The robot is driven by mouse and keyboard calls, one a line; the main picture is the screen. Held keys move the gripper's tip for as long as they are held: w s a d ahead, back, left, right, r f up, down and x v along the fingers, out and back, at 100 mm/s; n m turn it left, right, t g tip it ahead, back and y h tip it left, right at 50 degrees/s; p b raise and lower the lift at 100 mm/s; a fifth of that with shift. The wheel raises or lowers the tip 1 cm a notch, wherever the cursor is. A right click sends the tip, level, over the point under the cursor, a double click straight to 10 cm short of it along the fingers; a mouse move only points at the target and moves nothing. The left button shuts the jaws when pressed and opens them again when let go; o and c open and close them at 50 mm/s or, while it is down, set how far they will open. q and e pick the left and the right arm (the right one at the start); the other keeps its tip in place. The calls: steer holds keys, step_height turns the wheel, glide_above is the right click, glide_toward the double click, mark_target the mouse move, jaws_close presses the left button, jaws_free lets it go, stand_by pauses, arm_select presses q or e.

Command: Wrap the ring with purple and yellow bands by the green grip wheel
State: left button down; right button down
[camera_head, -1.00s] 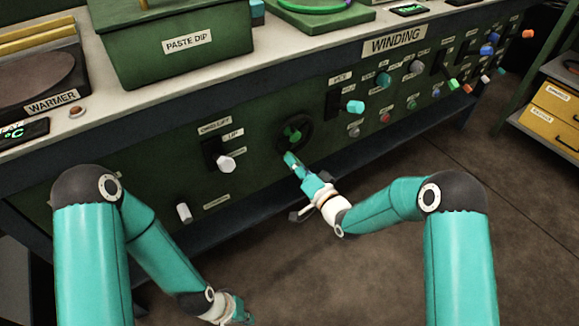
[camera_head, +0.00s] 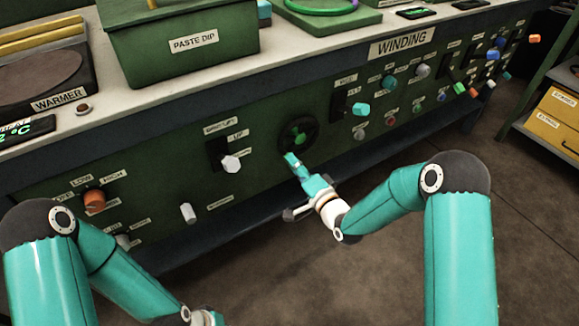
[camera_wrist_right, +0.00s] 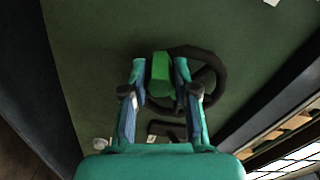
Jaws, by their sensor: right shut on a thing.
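The grip wheel (camera_head: 311,127) is a dark round handwheel on the green front panel, with a green grip (camera_head: 298,140) on it. In the right wrist view the green grip (camera_wrist_right: 161,78) stands between my two fingers and the dark wheel rim (camera_wrist_right: 218,68) is behind it. My right gripper (camera_head: 290,158) is shut on the green grip. A green ring (camera_head: 318,11) with a purple band lies on a green plate on the bench; the top edge of the view cuts it off, and no yellow band shows. My left gripper (camera_head: 206,318) is low at the bottom edge, mostly cut off.
The panel carries several knobs and switches, including a white knob (camera_head: 231,163) left of the wheel and a turquoise knob (camera_head: 360,109) right of it. A green paste dip box (camera_head: 180,65) stands on the bench. Yellow drawers (camera_head: 556,118) are at right, with open floor between.

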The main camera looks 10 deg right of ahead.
steer(key=shift+d+f, duration=0.1)
steer(key=shift+f, duration=0.1)
steer(key=c, duration=1)
jaws_free()
steer(key=shift+s+r, duration=0.1)
steer(key=shift+s, duration=0.05)
steer(key=shift+o, duration=0.6)
steer(key=v, duration=1.2)
